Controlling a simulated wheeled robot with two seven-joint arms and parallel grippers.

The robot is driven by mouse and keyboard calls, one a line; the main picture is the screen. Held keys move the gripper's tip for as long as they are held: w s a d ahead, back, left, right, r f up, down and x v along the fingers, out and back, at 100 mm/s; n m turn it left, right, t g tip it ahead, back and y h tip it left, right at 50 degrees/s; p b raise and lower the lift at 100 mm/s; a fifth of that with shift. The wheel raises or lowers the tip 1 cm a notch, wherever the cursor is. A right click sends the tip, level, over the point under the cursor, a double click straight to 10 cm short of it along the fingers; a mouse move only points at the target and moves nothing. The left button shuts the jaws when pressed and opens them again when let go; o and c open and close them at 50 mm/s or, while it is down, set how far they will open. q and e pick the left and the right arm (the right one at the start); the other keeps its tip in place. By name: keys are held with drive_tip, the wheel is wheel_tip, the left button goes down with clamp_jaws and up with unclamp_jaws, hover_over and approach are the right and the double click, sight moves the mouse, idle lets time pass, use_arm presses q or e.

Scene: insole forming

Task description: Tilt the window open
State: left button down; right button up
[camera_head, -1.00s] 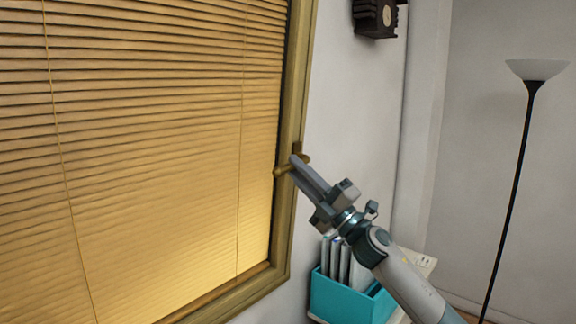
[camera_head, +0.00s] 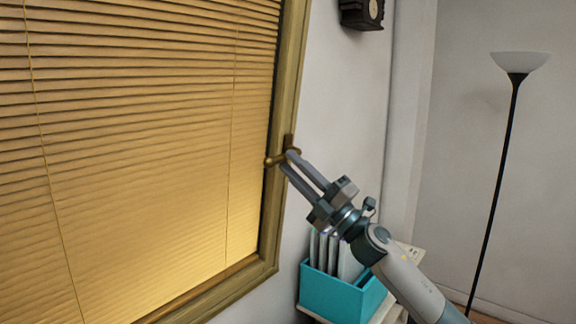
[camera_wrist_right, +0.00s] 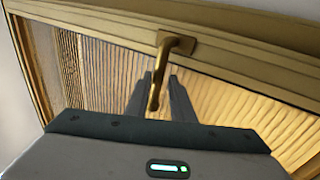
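The window (camera_head: 150,170) has a wooden frame and closed tan slatted blinds, and fills the left of the head view. Its brass handle (camera_head: 272,161) sits on the right side of the frame and points sideways to the left. In the right wrist view the handle (camera_wrist_right: 155,92) runs from its mount on the frame down between my fingers. My right gripper (camera_head: 286,160) is open at the handle, with a finger on either side of it; I cannot tell whether either finger touches it. My left gripper is out of view.
A turquoise box (camera_head: 335,294) with upright folders stands on a surface below my right wrist. A floor lamp (camera_head: 500,150) stands at the right. A dark wall clock (camera_head: 362,14) hangs above.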

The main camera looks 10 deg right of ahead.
drive_tip(key=b+v, duration=0.6)
drive_tip(key=v, duration=0.8)
drive_tip(key=shift+d, duration=0.25)
drive_tip(key=shift+s, duration=0.1)
drive_tip(key=shift+f, duration=0.1)
